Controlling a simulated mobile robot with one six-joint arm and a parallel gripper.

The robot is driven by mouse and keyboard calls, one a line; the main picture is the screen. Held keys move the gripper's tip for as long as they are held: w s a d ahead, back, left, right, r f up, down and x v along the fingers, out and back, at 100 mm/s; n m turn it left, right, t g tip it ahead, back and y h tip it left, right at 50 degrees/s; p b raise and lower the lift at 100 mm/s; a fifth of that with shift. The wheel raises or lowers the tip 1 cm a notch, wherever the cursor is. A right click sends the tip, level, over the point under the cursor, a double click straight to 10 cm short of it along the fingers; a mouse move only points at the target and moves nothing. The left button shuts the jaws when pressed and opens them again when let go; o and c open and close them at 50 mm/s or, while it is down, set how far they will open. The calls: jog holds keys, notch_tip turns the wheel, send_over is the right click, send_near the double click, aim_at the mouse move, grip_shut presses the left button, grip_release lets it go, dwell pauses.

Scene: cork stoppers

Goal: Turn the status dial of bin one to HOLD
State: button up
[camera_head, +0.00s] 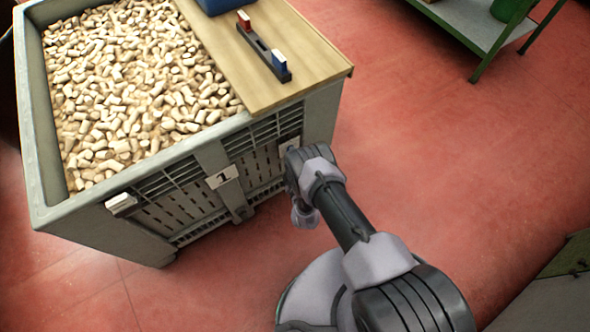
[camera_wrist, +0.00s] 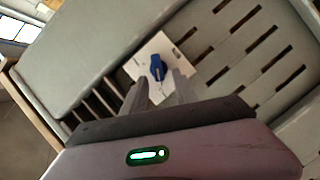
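Bin one (camera_head: 52,215) is a grey slatted crate full of cork stoppers (camera_head: 130,75), with a "1" label (camera_head: 222,177) on its front. In the wrist view, a white plate (camera_wrist: 140,66) on the bin's side carries the blue status dial (camera_wrist: 157,66). The plate's small markings are too blurred to read. My gripper (camera_wrist: 161,78) is open, its two fingers pointing at the plate with the dial between their tips as seen from the wrist. Whether they touch the dial I cannot tell.
A wooden board (camera_head: 285,50) covers the bin's right end. On it lies a dark bar with red and blue blocks (camera_head: 264,47), beside a blue container (camera_head: 222,4). A green-framed table (camera_head: 470,20) stands at the back right. The red floor right of the bin is clear.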

jog(key=p+v, duration=0.4)
jog(key=v, duration=1.2)
